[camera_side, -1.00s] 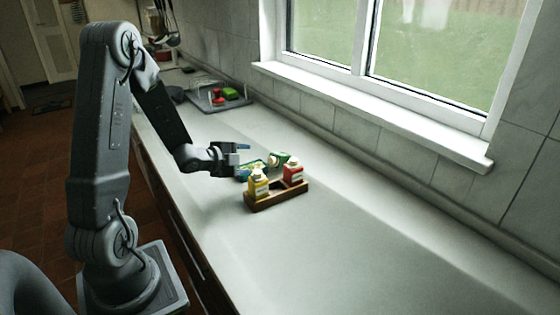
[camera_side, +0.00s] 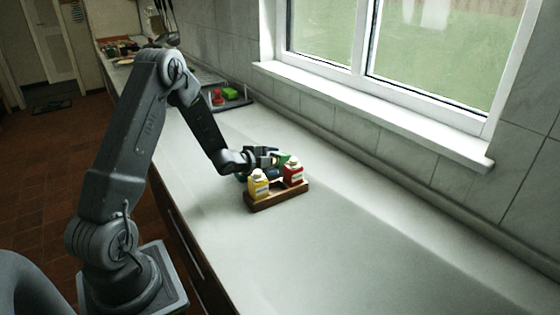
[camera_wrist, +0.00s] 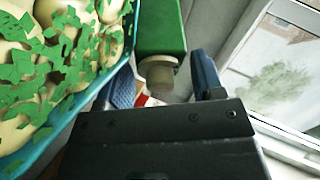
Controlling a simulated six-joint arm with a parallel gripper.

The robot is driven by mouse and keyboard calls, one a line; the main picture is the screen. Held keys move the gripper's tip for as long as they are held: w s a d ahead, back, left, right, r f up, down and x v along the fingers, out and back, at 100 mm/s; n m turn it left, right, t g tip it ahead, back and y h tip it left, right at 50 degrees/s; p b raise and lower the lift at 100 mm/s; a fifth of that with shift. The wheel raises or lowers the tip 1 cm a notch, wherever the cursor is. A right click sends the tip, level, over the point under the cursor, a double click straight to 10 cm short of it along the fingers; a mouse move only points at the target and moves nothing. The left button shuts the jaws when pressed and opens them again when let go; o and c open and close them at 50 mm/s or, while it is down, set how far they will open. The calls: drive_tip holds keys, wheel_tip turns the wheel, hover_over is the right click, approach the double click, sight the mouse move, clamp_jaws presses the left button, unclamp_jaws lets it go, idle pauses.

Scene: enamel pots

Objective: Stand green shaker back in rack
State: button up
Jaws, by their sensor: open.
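The green shaker (camera_side: 283,159) is behind the wooden rack (camera_side: 277,200), mostly hidden by my gripper in the side view. In the wrist view the green shaker (camera_wrist: 161,26) has its pale cap towards my gripper. My gripper (camera_side: 272,157) is open, with its blue fingertips on either side of the cap; it also shows in the wrist view (camera_wrist: 163,82). I cannot tell whether a finger touches it. The yellow shaker (camera_side: 258,186) and the red shaker (camera_side: 293,173) stand upright in the rack.
A dark tray (camera_side: 232,103) with red and green items stands farther back. The counter right of the rack is clear.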

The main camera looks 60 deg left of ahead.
sight(274, 154)
drive_tip(key=shift+x, duration=1.2)
drive_tip(key=shift+s+d+f, duration=0.1)
drive_tip(key=shift+f, duration=0.05)
drive_tip(key=c, duration=0.9)
drive_tip(key=shift+r, duration=0.4)
drive_tip(key=r, duration=0.4)
drive_tip(key=shift+s+a, duration=0.25)
drive_tip(key=shift+a, duration=0.1)
drive_tip(key=s+a+r, duration=0.6)
drive_tip(key=s, duration=0.2)
drive_tip(key=w+d, duration=0.2)
drive_tip(key=d, duration=0.4)
drive_tip(key=w+d+r+m+h, duration=0.1)
drive_tip(key=w+d, duration=0.1)
drive_tip(key=d, duration=0.3)
drive_tip(key=w+d+h, duration=0.1)
drive_tip(key=w+d, duration=0.1)
drive_tip(key=d, duration=0.4)
drive_tip(key=shift+w+d+r+m, duration=0.1)
drive_tip(key=shift+d+r+m, duration=0.2)
drive_tip(key=s+d+m+h, duration=0.1)
drive_tip(key=d, duration=0.2)
drive_tip(key=s+d+m+h, duration=0.1)
drive_tip(key=d, duration=0.3)
drive_tip(key=s+d+m+h, duration=0.1)
drive_tip(key=d, duration=0.2)
drive_tip(key=shift+s+d+g, duration=0.15)
drive_tip(key=shift+g, duration=0.15)
